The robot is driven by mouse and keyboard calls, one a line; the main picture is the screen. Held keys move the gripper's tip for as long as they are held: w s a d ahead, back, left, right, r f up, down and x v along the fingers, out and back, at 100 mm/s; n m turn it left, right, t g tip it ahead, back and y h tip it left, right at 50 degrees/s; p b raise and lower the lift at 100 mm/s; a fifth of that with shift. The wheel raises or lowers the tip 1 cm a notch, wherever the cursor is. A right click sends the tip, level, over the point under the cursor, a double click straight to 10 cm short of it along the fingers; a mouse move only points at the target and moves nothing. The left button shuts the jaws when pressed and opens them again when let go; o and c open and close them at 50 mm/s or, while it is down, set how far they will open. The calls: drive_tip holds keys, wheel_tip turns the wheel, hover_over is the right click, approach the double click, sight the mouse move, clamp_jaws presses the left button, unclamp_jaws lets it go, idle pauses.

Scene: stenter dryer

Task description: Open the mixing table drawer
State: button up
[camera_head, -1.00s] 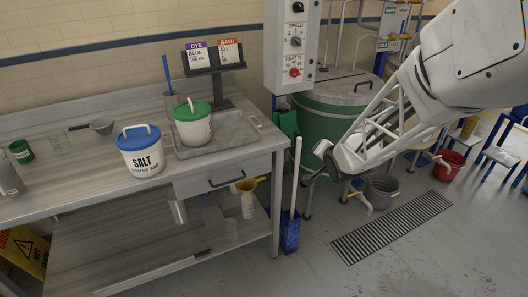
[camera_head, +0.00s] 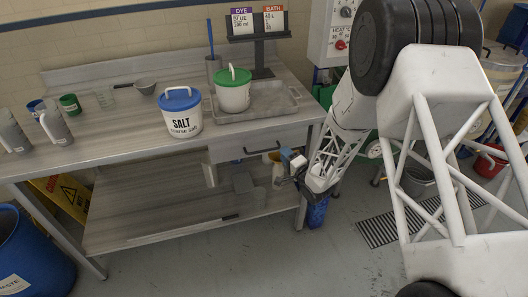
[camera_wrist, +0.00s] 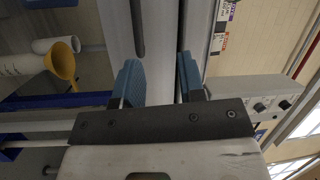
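The mixing table (camera_head: 110,142) has a grey drawer (camera_head: 228,152) under the right end of its top; the drawer front looks flush and closed. A dark bar handle (camera_head: 262,151) crosses the front. My gripper (camera_head: 291,162) is at the right end of the drawer, near the handle. In the wrist view my gripper (camera_wrist: 158,80) is open, its two blue-grey finger pads apart and nothing between them. The handle (camera_wrist: 138,28) lies ahead, roughly in line with the left finger; the drawer front (camera_wrist: 160,30) shows between the fingertips. I see no contact with the handle.
A salt bucket (camera_head: 181,115) and a green-lidded bucket (camera_head: 232,93) in a metal tray (camera_head: 278,108) stand on the tabletop. A yellow funnel (camera_wrist: 62,60) is on the lower shelf side. A blue container (camera_head: 317,212) stands by the right table leg. A blue waste bin (camera_head: 30,262) is at left.

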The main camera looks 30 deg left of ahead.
sight(264, 151)
drive_tip(key=shift+g+y, duration=0.5)
drive_tip(key=shift+y, duration=0.4)
drive_tip(key=s+a+f, duration=0.2)
drive_tip(key=f, duration=0.1)
drive_tip(key=shift+s+a+f, duration=0.2)
drive_tip(key=shift+s+a, duration=0.05)
drive_tip(key=shift+s, duration=0.05)
drive_tip(key=shift+x, duration=3.9)
drive_tip(key=shift+c, duration=0.5)
clamp_jaws()
